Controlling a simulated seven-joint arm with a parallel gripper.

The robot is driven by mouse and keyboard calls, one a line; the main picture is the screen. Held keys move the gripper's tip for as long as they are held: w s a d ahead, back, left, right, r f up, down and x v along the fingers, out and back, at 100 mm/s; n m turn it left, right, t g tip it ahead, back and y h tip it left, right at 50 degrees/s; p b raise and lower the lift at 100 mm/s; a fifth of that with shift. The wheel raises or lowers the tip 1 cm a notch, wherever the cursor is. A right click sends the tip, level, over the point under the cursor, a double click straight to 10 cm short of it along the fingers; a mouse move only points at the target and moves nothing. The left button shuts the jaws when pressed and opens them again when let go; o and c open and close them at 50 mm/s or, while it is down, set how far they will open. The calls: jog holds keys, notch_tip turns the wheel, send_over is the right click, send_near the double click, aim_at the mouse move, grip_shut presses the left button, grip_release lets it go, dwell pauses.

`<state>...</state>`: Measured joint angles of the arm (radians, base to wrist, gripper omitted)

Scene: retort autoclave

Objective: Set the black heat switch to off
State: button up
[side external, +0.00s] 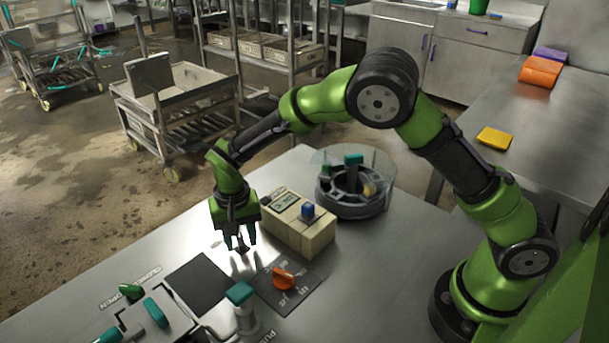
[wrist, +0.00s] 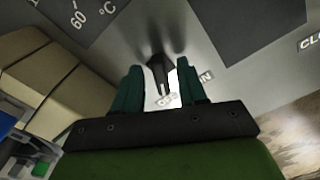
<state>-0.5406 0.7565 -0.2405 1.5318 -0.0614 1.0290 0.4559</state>
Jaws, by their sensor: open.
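The small black heat switch (wrist: 158,68) shows in the wrist view between my fingers, on a bright metal surface. A partly hidden label that seems to read OFF (wrist: 166,100) lies just below it, and another label (wrist: 206,77), cut off by a finger, lies to its right. My gripper (side external: 240,242) points down over the table in the side view, beside the beige box. Its two teal fingers are open, one on each side of the switch. I cannot tell whether either finger touches it. The switch's exact setting is unclear.
The beige box (side external: 298,232) with a blue knob stands close to the right of my gripper. An orange knob (side external: 283,278) on a dark plate and a teal-topped post (side external: 240,293) are nearer the camera. A round glass-topped vessel (side external: 354,185) stands behind.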

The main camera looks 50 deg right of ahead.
aim_at(240, 239)
notch_tip(240, 239, up, 17)
dwell(0.5)
jog(key=s+d+r+n+t+y, duration=0.1)
jog(key=s+d+r+t, duration=0.2)
jog(key=s+d, duration=0.4)
jog(key=s+d+r+t+y, duration=0.1)
jog(key=s+d+r+t, duration=0.2)
jog(key=s+d, duration=0.4)
jog(key=shift+s+d+n+t, duration=0.2)
jog(key=shift+s+n+t, duration=0.3)
jog(key=shift+s, duration=3.25)
